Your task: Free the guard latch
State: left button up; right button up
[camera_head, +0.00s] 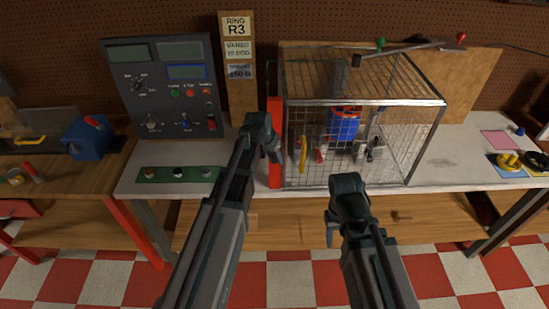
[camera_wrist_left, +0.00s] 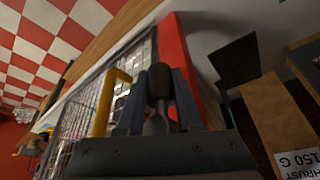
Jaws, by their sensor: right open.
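The guard is a wire-mesh cage (camera_head: 415,145) on the bench, with a yellow handle (camera_head: 302,155) on its front. The handle also shows in the left wrist view (camera_wrist_left: 103,105). A red post (camera_head: 275,115) stands at the cage's left edge. In the left wrist view, the guard latch (camera_wrist_left: 158,75) is a dark grip on a metal stem beside the red post (camera_wrist_left: 178,50). My left gripper (camera_wrist_left: 158,100) has its fingers closely against both sides of it. In the head view my left gripper (camera_head: 276,152) hides the latch. My right gripper (camera_head: 331,235) is open and empty before the bench front.
A control panel (camera_head: 165,90) and a green button strip (camera_head: 178,174) are on the left. The bench right of the cage is partly clear.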

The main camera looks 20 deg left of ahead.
pick_arm(q)
grip_shut()
dwell(1.1)
